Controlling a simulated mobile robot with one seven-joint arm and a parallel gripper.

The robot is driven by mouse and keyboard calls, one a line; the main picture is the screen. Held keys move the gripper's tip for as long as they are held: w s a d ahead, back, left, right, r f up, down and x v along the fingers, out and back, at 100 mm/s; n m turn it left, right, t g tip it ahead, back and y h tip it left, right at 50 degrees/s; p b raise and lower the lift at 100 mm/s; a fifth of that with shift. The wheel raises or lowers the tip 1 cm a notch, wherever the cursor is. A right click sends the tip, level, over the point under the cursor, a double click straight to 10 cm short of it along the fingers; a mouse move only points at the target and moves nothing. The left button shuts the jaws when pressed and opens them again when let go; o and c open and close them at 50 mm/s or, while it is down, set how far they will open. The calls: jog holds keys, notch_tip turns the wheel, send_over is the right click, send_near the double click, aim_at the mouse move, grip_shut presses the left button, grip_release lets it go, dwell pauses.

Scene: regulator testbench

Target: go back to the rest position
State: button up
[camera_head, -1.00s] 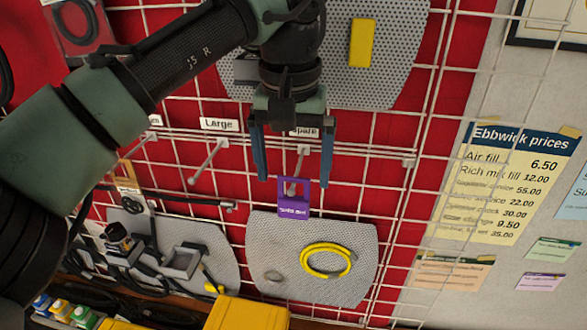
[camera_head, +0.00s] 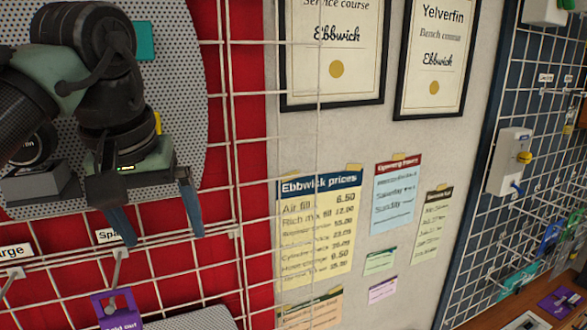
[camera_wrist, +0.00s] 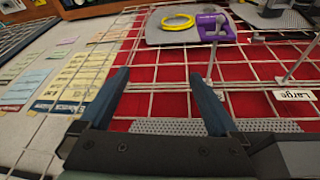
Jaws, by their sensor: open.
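My gripper (camera_head: 160,222) is at the left of the head view, in front of the red panel and its white wire grid. Its two blue fingers point down and stand apart with nothing between them. In the wrist view my gripper (camera_wrist: 160,95) is also open and empty. A purple tag (camera_head: 117,310) hangs on the hook under the "Spare" label, below my gripper and apart from it. The same purple tag (camera_wrist: 213,27) shows near the top of the wrist view.
The white wire grid (camera_head: 232,150) stands close behind my gripper. A yellow hose ring (camera_wrist: 178,21) lies on a grey perforated pad. A yellow price sheet (camera_head: 318,235) and framed certificates (camera_head: 333,50) are on the grey wall to the right. A blue panel stands further right.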

jog(key=w+d+f+m+t+h+b, duration=0.1)
jog(key=w+d+m+t+h+b, duration=0.2)
jog(key=d, duration=0.5)
jog(key=w+d+m+t+b, duration=0.1)
jog(key=w+d+t, duration=0.1)
jog(key=w+d, duration=0.4)
jog(key=s+d+r+m+t+h+b, duration=0.1)
jog(key=d+r+t+h+b, duration=0.15)
jog(key=d, duration=0.35)
jog(key=s+d+r+m+t+h+b, duration=0.1)
jog(key=d+r+m+t, duration=0.1)
jog(key=d+t, duration=0.25)
jog(key=s+a+r+n+t+y+b, duration=0.1)
jog(key=s+a+n+t+y+b, duration=0.1)
jog(key=s+t, duration=0.3)
jog(key=s+a+r+n+t+y+b, duration=0.2)
jog(key=s+a+t+y+b, duration=0.2)
jog(key=s, duration=1)
jog(key=t+b, duration=0.1)
jog(key=t, duration=0.1)
jog(key=shift+t, duration=0.3)
jog(key=shift+c, duration=0.2)
